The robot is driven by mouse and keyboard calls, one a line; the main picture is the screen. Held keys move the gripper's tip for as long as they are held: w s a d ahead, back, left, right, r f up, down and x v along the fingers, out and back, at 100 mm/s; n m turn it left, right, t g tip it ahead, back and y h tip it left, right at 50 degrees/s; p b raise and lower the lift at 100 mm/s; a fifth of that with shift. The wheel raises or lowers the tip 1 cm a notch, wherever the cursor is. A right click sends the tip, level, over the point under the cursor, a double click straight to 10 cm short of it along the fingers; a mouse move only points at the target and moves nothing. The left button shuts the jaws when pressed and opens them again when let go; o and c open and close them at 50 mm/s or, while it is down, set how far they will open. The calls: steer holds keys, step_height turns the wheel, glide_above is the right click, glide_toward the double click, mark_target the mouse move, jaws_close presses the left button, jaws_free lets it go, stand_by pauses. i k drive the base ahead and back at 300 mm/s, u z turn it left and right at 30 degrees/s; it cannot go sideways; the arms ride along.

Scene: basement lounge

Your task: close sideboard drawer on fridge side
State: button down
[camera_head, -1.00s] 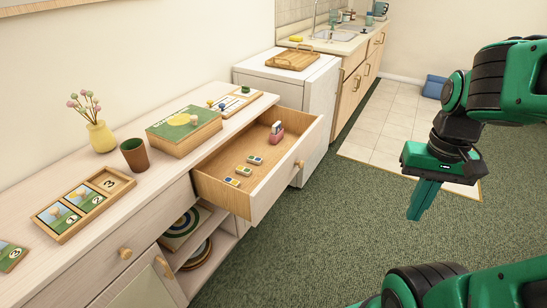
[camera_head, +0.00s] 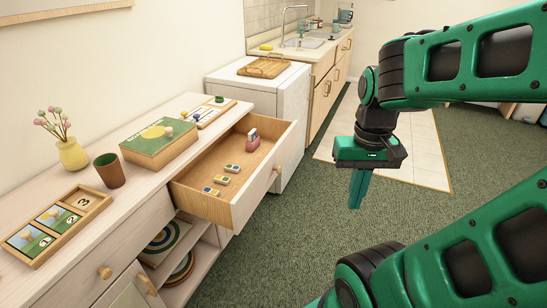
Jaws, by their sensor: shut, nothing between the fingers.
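The sideboard (camera_head: 133,211) runs along the left wall. Its far drawer (camera_head: 262,188), beside the white fridge, stands pulled out, with a round wooden knob (camera_head: 278,169) on its front. In the drawer are several small coloured blocks (camera_head: 222,179) and a pink item (camera_head: 253,141) holding something white. My gripper (camera_head: 356,206) points down over the carpet, to the right of the drawer front and apart from it. Its fingers are together and hold nothing.
The white fridge (camera_head: 291,107) with a wooden tray (camera_head: 264,66) on top stands just beyond the drawer. On the sideboard are a vase (camera_head: 72,154), a brown cup (camera_head: 110,171), a game box (camera_head: 158,141) and a number tray (camera_head: 73,233). The carpet before the drawer is clear.

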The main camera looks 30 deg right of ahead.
mark_target(237, 202)
steer(key=i, duration=0.9)
steer(key=z, duration=0.05)
